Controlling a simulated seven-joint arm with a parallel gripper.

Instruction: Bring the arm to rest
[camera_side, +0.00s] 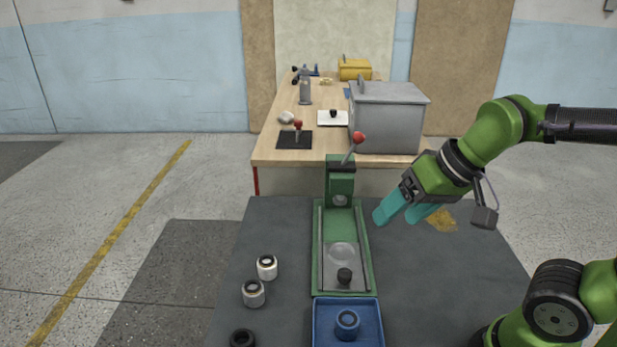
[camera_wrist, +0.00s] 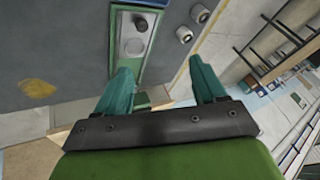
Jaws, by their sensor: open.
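My gripper (camera_side: 405,212) is at the right of the green fixture in the side view, up above the dark table (camera_side: 440,285). Its teal fingers point down and left. In the wrist view my gripper (camera_wrist: 165,85) has its two fingers wide apart, with nothing between them. The green fixture (camera_side: 318,250) stands on the table with a press head and a red-knobbed lever (camera_side: 358,138) at its far end. A small black part (camera_side: 344,276) is on its near end. The fixture also shows in the wrist view (camera_wrist: 154,50), beyond the fingers.
A blue tray (camera_side: 377,325) holding a blue ring (camera_side: 347,323) adjoins the fixture's near end. Two white-and-black cylinders (camera_side: 267,267) and a black ring (camera_side: 242,338) are at the left. A wooden bench (camera_side: 270,150) with a grey box (camera_side: 388,115) stands behind. The table's right side is mostly clear.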

